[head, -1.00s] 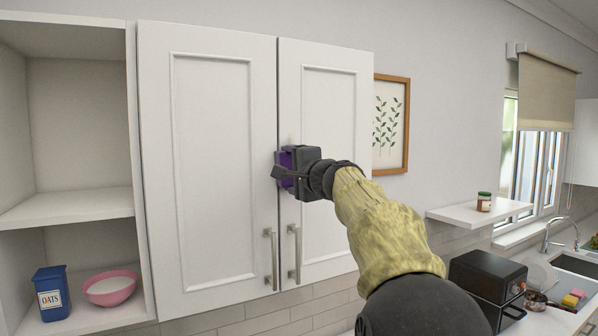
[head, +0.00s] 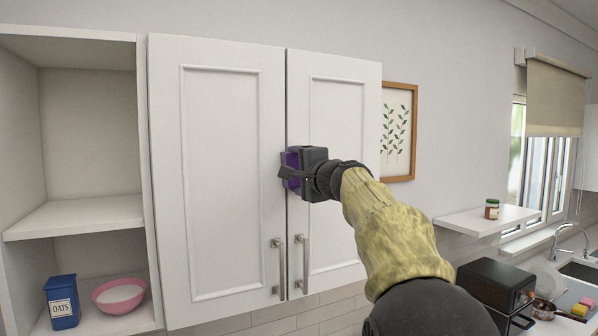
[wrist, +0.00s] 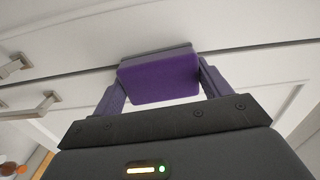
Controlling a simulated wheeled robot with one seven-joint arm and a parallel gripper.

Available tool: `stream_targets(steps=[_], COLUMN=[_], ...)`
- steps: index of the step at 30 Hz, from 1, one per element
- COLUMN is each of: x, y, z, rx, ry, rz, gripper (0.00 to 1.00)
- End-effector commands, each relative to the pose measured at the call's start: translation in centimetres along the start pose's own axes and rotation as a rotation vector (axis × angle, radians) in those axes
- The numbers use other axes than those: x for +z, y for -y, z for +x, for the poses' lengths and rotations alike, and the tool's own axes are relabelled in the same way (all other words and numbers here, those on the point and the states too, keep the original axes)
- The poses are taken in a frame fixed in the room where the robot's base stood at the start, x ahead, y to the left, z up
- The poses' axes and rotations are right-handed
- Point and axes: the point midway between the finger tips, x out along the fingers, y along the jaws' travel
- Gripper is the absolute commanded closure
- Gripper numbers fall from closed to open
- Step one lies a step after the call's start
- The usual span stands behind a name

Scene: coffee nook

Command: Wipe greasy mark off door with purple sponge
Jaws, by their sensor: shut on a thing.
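My gripper (head: 287,172) is shut on the purple sponge (head: 292,160) in front of the white cabinet doors, close to the gap between them and above the handles. In the wrist view the sponge (wrist: 158,78) sits between the two purple fingers, its far grey side at or very near the door face; I cannot tell if it touches. The left door (head: 217,240) and right door (head: 335,230) are both closed. No greasy mark shows on the visible door faces; the area behind the sponge and gripper is hidden.
Two metal handles (head: 281,262) stick out below my gripper. Open shelves at left hold a blue oats box (head: 62,303) and a pink bowl (head: 119,297). A framed picture (head: 398,135), a small shelf with a jar (head: 491,209) and a black appliance (head: 492,290) are at right.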

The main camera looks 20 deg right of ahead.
Motion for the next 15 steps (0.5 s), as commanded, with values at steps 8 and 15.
stream_targets(steps=[8,15], x=[-2.2,-3.9], y=[-0.3,-0.4], z=[-0.1,-0.1], rx=[0.001,0.001], ry=[-0.007,-0.008], rz=[0.000,0.000], gripper=[0.42,0.42])
